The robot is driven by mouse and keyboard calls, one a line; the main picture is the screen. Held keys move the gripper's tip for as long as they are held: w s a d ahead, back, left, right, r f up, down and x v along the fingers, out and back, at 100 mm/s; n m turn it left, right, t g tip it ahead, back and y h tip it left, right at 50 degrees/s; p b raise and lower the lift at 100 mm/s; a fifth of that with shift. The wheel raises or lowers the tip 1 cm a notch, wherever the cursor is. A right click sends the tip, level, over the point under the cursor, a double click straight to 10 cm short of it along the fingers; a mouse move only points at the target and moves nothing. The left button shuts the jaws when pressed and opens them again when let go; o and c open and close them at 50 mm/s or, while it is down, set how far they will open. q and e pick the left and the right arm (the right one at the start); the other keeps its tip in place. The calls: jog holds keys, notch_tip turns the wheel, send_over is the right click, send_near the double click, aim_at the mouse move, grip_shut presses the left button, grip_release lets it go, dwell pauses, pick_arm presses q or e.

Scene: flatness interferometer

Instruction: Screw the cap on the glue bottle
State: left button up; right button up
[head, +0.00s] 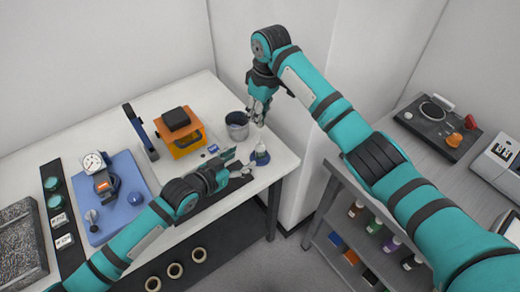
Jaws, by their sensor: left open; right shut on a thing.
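My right gripper (260,115) points down above and behind the bottle, beside a grey cup. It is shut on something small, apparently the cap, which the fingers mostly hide.
The grey cup (237,131) stands close to my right gripper. An orange-and-black device (181,130) and a blue plate (123,213) with a dial gauge (95,163) are farther left on the white table (285,162). A grey shelf unit (337,175) stands at the right.

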aim_at(257, 150)
pick_arm(q)
jog(key=x, duration=1)
jog(key=shift+w+d+f, duration=0.1)
jog(key=shift+w+d, duration=0.05)
jog(key=shift+w, duration=0.05)
grip_shut()
